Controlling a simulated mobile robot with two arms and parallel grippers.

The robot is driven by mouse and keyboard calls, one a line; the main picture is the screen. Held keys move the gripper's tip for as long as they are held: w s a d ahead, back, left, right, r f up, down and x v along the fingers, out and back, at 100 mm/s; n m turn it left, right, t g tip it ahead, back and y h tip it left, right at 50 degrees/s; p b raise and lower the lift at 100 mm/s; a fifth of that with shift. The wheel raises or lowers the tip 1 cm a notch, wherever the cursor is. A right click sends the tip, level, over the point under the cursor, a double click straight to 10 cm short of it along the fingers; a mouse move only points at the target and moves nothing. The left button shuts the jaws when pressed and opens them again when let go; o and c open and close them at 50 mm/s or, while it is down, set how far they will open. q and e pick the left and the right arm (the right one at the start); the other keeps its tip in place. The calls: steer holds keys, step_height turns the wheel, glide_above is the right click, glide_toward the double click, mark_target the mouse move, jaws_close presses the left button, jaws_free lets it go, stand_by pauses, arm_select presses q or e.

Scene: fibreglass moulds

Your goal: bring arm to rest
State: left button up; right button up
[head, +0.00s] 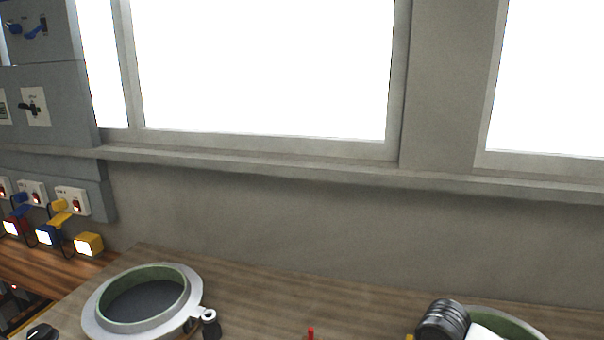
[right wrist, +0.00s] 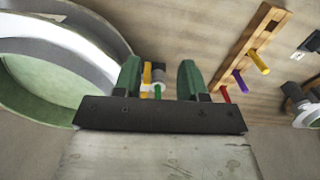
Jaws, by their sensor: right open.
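My right gripper (right wrist: 157,75) shows in the right wrist view. Its two green fingers are apart, with nothing held between them. The fingers point over the wooden worktop. Small yellow, grey and green items show beyond the gap, and I cannot tell what they are. My right gripper cannot be made out in the head view. My left gripper is in neither view.
A round mould with a green inner wall (head: 187,277) stands on the worktop (head: 262,290), left. Another green rim (head: 520,325) shows lower right, beside a dark ribbed cylinder (head: 443,318). A wooden peg rail (right wrist: 245,45) and a large mould (right wrist: 40,85) show in the wrist view.

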steer(key=s+a+f+n+t+y, duration=0.2)
steer(key=s+a+f+n+y, duration=0.15)
steer(key=s+a+f, duration=0.4)
steer(key=s+d+t+h, duration=0.1)
steer(key=s+d+h, duration=0.45)
steer(key=s, duration=0.85)
step_height(320, 180, down, 28)
steer(key=s+d+g+y, duration=0.1)
steer(key=y, duration=0.1)
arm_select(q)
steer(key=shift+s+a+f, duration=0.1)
arm_select(e)
steer(key=s+d+f+g, duration=0.1)
steer(key=s+d+f, duration=0.2)
steer(key=s+f, duration=1.1)
steer(key=shift+s+f+n, duration=0.15)
steer(key=shift+s+n, duration=0.3)
steer(key=shift+s, duration=0.35)
